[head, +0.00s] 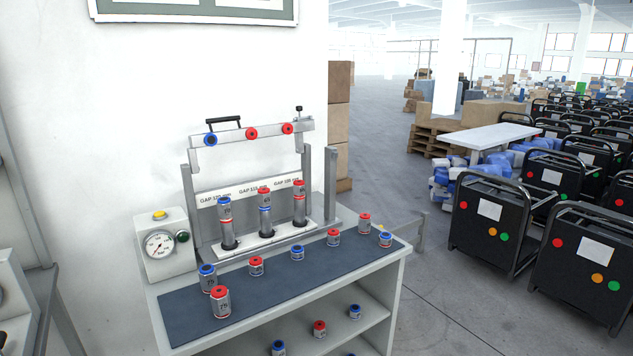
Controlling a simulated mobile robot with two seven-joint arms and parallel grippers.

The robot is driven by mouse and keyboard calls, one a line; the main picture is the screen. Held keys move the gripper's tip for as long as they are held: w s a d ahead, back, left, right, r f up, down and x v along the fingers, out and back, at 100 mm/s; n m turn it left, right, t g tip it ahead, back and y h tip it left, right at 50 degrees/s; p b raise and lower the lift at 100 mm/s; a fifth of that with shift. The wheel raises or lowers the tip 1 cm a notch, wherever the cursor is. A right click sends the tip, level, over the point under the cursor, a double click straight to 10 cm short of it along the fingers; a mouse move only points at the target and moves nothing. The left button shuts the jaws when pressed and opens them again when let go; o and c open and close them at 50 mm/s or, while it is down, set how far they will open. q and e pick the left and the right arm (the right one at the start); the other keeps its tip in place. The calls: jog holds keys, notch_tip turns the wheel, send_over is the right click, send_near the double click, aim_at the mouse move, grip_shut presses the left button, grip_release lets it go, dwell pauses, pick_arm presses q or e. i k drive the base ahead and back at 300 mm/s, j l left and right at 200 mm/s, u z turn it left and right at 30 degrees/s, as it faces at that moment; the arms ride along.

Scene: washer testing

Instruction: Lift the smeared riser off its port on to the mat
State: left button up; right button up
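Three upright risers stand in a row on the white port block of the test rig: the left one (226,225) has a blue top, the middle one (265,212) and the right one (299,204) have red tops. I cannot tell from this view which riser is smeared. The dark mat (300,280) covers the bench top in front of the ports. Several short risers stand on it, among them a large red-topped one (220,304) and a blue-topped one (207,279) at its left end. Neither of my grippers is in view.
A raised crossbar (268,134) with a black handle spans above the risers. A gauge box (162,245) stands left of the rig. The bench shelf (335,330) below holds several more pieces. The mat's front middle is bare. Black carts (490,220) stand to the right.

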aim_at(224, 204)
jog(key=i+j+u, duration=0.15)
jog(key=i+j, duration=0.55)
